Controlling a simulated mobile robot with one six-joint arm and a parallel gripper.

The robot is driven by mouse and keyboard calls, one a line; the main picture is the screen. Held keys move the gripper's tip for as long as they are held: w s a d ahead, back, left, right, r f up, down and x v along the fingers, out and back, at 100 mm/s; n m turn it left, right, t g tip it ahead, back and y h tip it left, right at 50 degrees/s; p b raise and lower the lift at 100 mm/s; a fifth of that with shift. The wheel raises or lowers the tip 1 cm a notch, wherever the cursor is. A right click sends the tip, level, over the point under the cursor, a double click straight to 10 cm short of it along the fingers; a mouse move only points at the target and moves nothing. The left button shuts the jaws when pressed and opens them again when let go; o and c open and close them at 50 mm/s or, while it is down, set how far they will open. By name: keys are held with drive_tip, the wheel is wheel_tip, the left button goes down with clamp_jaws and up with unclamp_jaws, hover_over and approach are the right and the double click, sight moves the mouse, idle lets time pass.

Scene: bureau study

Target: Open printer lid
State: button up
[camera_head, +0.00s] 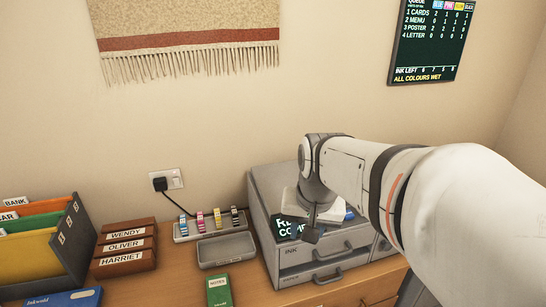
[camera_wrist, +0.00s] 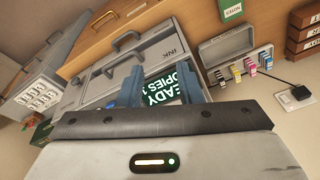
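The grey printer (camera_head: 266,192) stands on the wooden desk against the wall. It shows a dark display with white lettering (camera_head: 285,228), a front panel marked INK (camera_head: 292,250) with a bar handle, and a lower drawer with another handle. Its top looks flat and closed, but my arm hides much of it. My gripper (camera_wrist: 160,74) is over the printer, with its two blue fingers apart and nothing visibly held between them. In the wrist view, the display (camera_wrist: 163,93) shows between and behind the fingers. I cannot tell whether a finger touches the printer.
Left of the printer are a grey tray (camera_head: 226,250), a rack of ink cartridges (camera_head: 210,224), brown named boxes (camera_head: 124,247), a folder holder (camera_head: 72,240) and a green box (camera_head: 219,290). A wall socket (camera_head: 168,180) and an order board (camera_head: 430,40) are on the wall.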

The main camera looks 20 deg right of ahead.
drive_tip(key=w+d+r+m, duration=0.2)
drive_tip(key=w+d+m, duration=1.1)
drive_tip(key=w, duration=0.5)
drive_tip(key=x, duration=0.6)
drive_tip(key=shift+f+p, duration=0.35)
drive_tip(key=shift+f, duration=0.1)
clamp_jaws()
